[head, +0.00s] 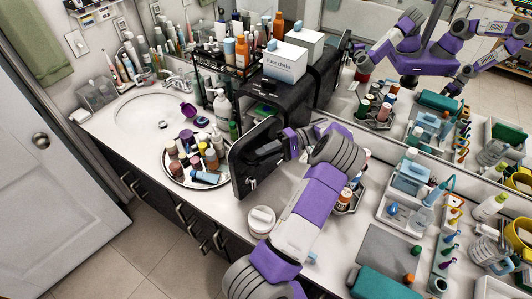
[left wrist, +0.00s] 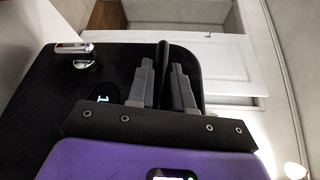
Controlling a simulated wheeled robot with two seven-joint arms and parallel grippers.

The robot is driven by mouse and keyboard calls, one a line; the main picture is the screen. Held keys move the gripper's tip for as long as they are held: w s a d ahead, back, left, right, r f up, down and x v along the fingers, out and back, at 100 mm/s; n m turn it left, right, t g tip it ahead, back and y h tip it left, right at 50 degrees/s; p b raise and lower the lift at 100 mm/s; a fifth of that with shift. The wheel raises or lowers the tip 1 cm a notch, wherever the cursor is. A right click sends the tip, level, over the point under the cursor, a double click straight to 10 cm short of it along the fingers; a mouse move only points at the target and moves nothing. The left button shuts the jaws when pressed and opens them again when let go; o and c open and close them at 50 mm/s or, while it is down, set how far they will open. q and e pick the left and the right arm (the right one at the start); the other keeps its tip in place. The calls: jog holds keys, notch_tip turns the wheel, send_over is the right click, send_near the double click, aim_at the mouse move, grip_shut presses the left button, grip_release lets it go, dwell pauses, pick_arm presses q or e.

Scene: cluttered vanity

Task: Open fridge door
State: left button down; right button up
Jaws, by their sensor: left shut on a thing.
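The black mini fridge (head: 292,92) stands on the vanity counter against the mirror, with white boxes on top. Its black door (head: 241,172) stands out from the body toward the counter's front, so it appears open; the exact angle is hard to judge. My left gripper (head: 288,143) is at the door's upper right part in the head view. In the left wrist view, its two grey fingers (left wrist: 161,88) are closed around a narrow black bar (left wrist: 162,58), with the dark door panel (left wrist: 60,90) beside and behind them. My right gripper is not in view.
A round tray (head: 179,181) of several bottles sits left of the door, near the sink (head: 152,116). A white jar (head: 262,220) stands by the counter's front edge, close to my left arm. More bottles and trays crowd the right side. The mirror reflects my arms.

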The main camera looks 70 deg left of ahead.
pick_arm(q)
jog(key=c, duration=1.1)
grip_release()
